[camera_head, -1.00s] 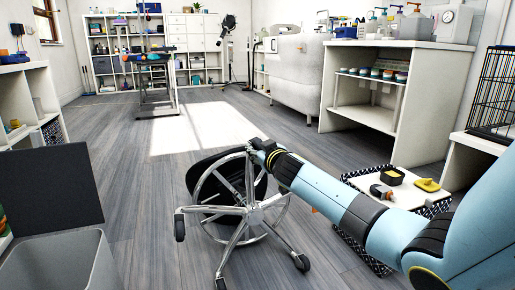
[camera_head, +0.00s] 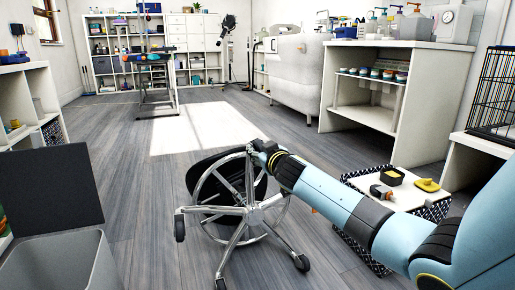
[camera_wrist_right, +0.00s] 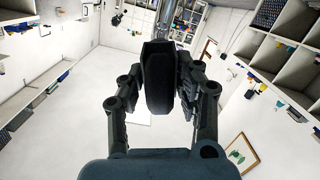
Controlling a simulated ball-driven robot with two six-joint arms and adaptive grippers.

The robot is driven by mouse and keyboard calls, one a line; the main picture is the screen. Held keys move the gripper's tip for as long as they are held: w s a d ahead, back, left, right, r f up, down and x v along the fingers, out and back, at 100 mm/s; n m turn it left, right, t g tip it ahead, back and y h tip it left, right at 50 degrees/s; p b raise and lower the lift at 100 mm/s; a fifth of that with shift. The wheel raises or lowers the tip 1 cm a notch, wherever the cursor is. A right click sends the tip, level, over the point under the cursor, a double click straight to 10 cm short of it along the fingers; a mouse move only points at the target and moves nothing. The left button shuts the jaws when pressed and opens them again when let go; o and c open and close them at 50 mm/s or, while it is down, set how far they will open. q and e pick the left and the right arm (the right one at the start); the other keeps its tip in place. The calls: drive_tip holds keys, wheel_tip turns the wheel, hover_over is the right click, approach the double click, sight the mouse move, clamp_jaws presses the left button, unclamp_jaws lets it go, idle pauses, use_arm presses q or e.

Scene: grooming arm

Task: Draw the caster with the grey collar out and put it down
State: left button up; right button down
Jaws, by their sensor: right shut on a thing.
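A wheeled stool (camera_head: 243,210) lies tipped over on the floor, its chrome five-star base and ring facing me and its dark seat behind. Black casters show at the left leg end (camera_head: 180,229), the lower right leg end (camera_head: 302,263) and the bottom edge. My right gripper (camera_head: 258,148) is at the topmost leg end. In the right wrist view its fingers are shut on a dark caster (camera_wrist_right: 158,80), with a chrome leg (camera_wrist_right: 168,22) just beyond. I cannot make out a grey collar, nor whether the caster's stem is still in the leg. My left gripper is not in view.
A low white-topped stand with a patterned side (camera_head: 405,195) holds a black-and-yellow box, a yellow item and a dark tool, right of the stool. A grey open bin (camera_head: 60,262) and dark panel (camera_head: 45,188) are at left. The floor beyond the stool is clear.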

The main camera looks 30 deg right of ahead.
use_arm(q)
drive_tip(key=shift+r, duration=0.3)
use_arm(e)
drive_tip(key=shift+v, duration=2.15)
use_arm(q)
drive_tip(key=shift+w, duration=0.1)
use_arm(e)
drive_tip(key=shift+r, duration=0.1)
